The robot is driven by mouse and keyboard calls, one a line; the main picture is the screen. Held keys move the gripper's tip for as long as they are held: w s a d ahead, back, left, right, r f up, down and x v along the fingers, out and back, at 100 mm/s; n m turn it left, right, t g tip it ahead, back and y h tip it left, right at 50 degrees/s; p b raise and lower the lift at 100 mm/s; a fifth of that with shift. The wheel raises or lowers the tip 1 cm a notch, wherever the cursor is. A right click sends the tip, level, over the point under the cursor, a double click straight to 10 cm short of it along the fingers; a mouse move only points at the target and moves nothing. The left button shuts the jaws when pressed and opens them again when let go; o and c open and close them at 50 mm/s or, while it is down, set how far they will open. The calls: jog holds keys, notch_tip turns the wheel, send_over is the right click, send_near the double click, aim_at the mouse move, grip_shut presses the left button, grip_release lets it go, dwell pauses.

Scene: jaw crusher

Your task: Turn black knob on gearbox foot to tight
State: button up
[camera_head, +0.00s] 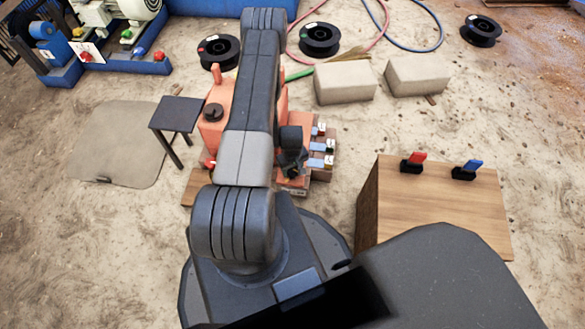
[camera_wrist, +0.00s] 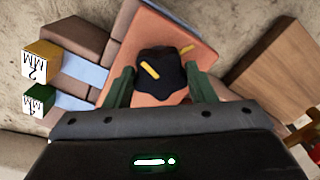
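The black knob (camera_wrist: 165,78) sits on an orange foot surface (camera_wrist: 189,33) in the wrist view. A yellow line on the knob slants toward the left, and a second short yellow mark (camera_wrist: 187,48) shows at its upper right. My gripper (camera_wrist: 160,77) has its two dark green fingers apart, one on each side of the knob; I cannot tell whether they touch it. In the head view my gripper (camera_head: 291,163) is low at the right side of the orange gearbox (camera_head: 213,132), partly hidden by my arm. The knob cannot be made out there.
Blue shims with numbered tags (camera_head: 318,147) lie beside the gripper. A small dark table (camera_head: 176,114) stands left of the gearbox. A wooden box (camera_head: 432,205) with a red clip (camera_head: 413,163) and a blue clip (camera_head: 467,170) stands right. Pale blocks (camera_head: 343,81) lie behind.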

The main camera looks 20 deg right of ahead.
jog(key=shift+m+b, duration=0.35)
jog(key=shift+m, duration=0.05)
jog(key=m+b, duration=0.2)
jog(key=m, duration=0.2)
jog(key=shift+f, duration=0.1)
jog(key=m+b, duration=0.2)
jog(key=m, duration=0.3)
jog(key=m+b, duration=0.2)
jog(key=m, duration=0.3)
jog(key=shift+m, duration=0.4)
jog(key=shift+m+b, duration=0.55)
jog(key=shift+m, duration=1.65)
jog(key=o, duration=1)
